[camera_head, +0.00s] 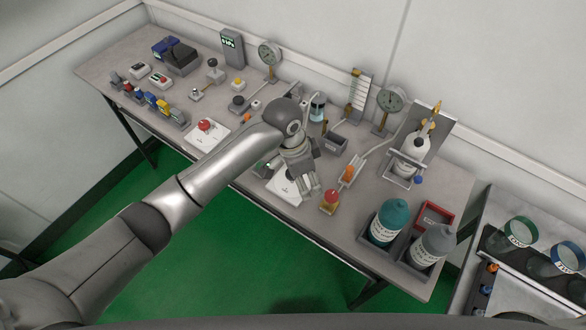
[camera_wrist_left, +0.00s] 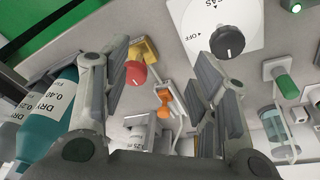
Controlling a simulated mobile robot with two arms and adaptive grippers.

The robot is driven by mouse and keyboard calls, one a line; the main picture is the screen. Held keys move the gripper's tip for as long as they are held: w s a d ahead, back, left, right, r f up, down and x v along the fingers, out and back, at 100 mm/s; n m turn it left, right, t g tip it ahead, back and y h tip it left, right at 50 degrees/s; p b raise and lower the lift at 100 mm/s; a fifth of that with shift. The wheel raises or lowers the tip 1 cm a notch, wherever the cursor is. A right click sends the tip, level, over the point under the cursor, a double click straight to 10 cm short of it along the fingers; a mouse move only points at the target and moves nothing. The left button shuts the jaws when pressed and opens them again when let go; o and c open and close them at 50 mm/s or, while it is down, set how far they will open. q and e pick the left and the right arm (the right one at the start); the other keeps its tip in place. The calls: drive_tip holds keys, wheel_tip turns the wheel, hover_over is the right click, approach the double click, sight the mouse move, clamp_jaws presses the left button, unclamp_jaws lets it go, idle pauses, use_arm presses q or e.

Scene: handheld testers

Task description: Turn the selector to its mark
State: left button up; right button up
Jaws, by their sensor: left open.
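The selector is a round black knob (camera_wrist_left: 228,41) on a white plate (camera_wrist_left: 245,12) in the left wrist view. The plate carries an OFF label with a small mark, and letters reading GAS. A pale line shows on the knob's edge. In the head view the white plate (camera_head: 283,188) is partly hidden under my left gripper (camera_head: 303,188). My left gripper (camera_wrist_left: 160,60) is open and empty above the bench. In its wrist view the knob lies beyond the right finger, not between the fingers. My right gripper is not in view.
A red-topped knob on a yellow base (camera_head: 330,200) stands close to my gripper. An orange valve (camera_head: 348,174), a teal bottle (camera_head: 389,222) and a grey bottle (camera_head: 432,246) are to the right. Gauges (camera_head: 391,99) line the back. Another white plate with a red knob (camera_head: 204,126) is left.

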use_arm(q)
drive_tip(key=w+a+r+m+y, duration=0.2)
drive_tip(key=w+a+r+y, duration=0.1)
drive_tip(key=w+r, duration=0.3)
wheel_tip(320, 180, down, 10)
drive_tip(key=shift+a+r+p, duration=0.1)
drive_tip(key=shift+p, duration=0.5)
drive_tip(key=shift+f, duration=0.55)
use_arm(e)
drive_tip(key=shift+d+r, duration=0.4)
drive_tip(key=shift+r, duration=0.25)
use_arm(q)
drive_tip(key=c, duration=1.1)
drive_tip(key=shift+o, duration=0.2)
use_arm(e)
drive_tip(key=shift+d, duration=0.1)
